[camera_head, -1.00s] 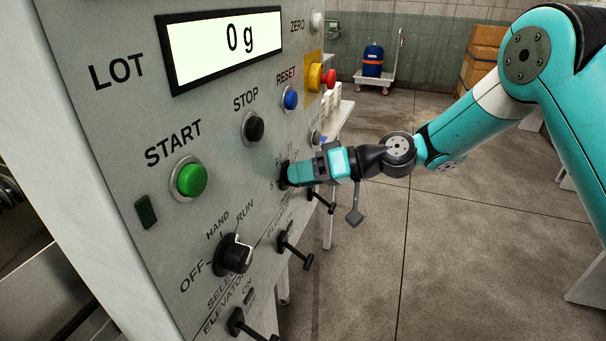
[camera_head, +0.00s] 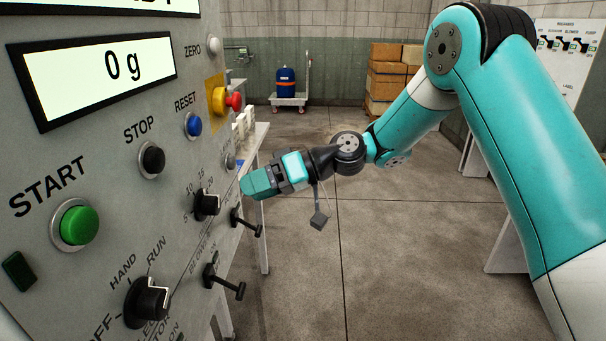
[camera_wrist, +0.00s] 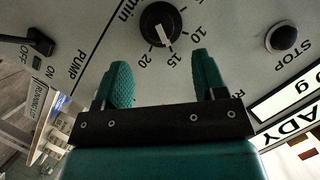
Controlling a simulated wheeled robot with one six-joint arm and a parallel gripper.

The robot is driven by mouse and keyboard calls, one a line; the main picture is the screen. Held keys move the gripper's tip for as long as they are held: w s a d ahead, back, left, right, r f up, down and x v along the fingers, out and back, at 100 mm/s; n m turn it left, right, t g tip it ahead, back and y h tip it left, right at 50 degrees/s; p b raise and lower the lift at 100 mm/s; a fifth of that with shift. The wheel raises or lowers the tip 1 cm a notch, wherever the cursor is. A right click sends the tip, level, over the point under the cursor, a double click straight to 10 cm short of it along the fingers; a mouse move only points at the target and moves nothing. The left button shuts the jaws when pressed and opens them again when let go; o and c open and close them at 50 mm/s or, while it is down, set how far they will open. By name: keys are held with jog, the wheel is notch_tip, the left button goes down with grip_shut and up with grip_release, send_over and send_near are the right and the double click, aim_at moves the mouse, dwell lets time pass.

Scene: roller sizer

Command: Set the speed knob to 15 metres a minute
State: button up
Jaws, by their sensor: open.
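The speed knob (camera_head: 207,204) is a black rotary knob on the grey panel. In the wrist view the knob (camera_wrist: 161,24) shows a white pointer mark aimed at about the 15, with 10 and 20 printed on either side. My gripper (camera_head: 247,186) is just off the panel, to the right of the knob in the head view. In the wrist view its two green fingers (camera_wrist: 161,66) are apart and empty, with a gap between them and the knob. Nothing hides the knob's face in the wrist view.
A black STOP button (camera_head: 151,160), blue RESET button (camera_head: 193,124), red emergency stop (camera_head: 234,101) and green START button (camera_head: 75,225) surround the knob. Levers (camera_head: 246,222) stick out below right. The selector knob (camera_head: 147,301) is lower left. The floor right of the panel is clear.

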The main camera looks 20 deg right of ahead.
jog(key=v, duration=0.9)
jog(key=shift+d+b, duration=0.3)
jog(key=shift+b, duration=0.15)
jog(key=shift+s+r, duration=0.1)
jog(key=s+a+r+g+h+p, duration=0.1)
jog(key=s+a+r+h+p, duration=0.2)
jog(key=s, duration=0.6)
jog(key=s+a+r+h, duration=0.15)
jog(key=s+h, duration=0.25)
jog(key=s, duration=0.5)
jog(key=s+d+f+m+h, duration=0.1)
jog(key=s+d+h, duration=0.2)
jog(key=s, duration=0.6)
jog(key=shift+f+m+p, duration=0.2)
jog(key=shift+m+p, duration=0.1)
jog(key=shift+p, duration=0.1)
